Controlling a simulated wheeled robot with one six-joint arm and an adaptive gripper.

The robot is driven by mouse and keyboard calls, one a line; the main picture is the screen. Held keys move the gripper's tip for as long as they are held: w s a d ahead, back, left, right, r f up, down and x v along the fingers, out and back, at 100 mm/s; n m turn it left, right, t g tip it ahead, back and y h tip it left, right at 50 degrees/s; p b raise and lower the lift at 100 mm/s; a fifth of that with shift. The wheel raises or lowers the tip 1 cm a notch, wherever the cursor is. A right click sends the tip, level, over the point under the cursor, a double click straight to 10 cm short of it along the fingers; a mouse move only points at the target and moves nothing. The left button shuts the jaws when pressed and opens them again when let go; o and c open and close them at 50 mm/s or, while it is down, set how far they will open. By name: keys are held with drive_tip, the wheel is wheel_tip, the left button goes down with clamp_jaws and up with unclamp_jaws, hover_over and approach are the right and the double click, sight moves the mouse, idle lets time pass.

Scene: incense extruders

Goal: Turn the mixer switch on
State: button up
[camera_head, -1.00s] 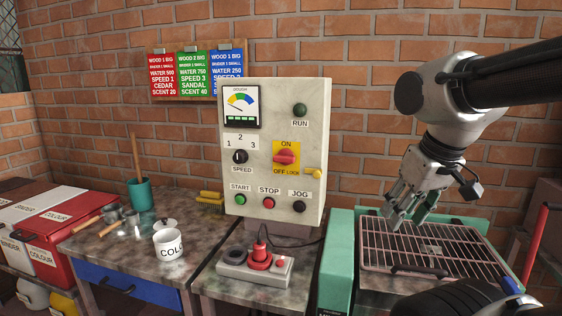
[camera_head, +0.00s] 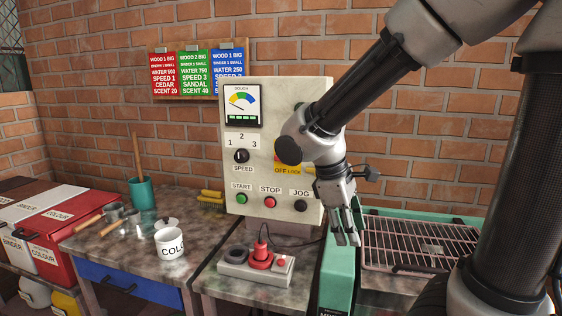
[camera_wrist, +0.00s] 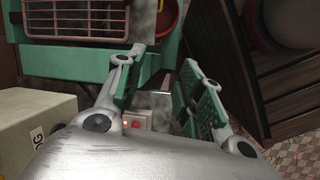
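The control panel (camera_head: 232,178) stands upright against the brick wall. Its switch plate (camera_head: 290,171) is yellow and marked OFF and LOCK. The red switch on it is almost wholly hidden behind my wrist, so its position cannot be read now. My gripper (camera_head: 346,236) points down beside the panel's lower right edge, in front of the green machine. Its fingers are apart and empty in the wrist view (camera_wrist: 165,65). The panel's pale side (camera_wrist: 30,120) shows at the left of that view.
The green machine (camera_head: 337,265) with a wire grille (camera_head: 420,244) stands to the right.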

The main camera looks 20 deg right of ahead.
drive_tip(key=w+a+f+n+h, duration=0.1)
drive_tip(key=w+a+n+h, duration=0.3)
drive_tip(key=n, duration=0.3)
drive_tip(key=n+t+h, duration=0.6)
drive_tip(key=n+t, duration=0.6)
drive_tip(key=n, duration=1.5)
approach(283, 159)
drive_tip(key=w, duration=0.1)
drive_tip(key=x, duration=0.8)
drive_tip(key=shift+s+d, duration=0.15)
drive_tip(key=shift+d, duration=0.15)
drive_tip(key=shift+g+h, duration=0.3)
clamp_jaws()
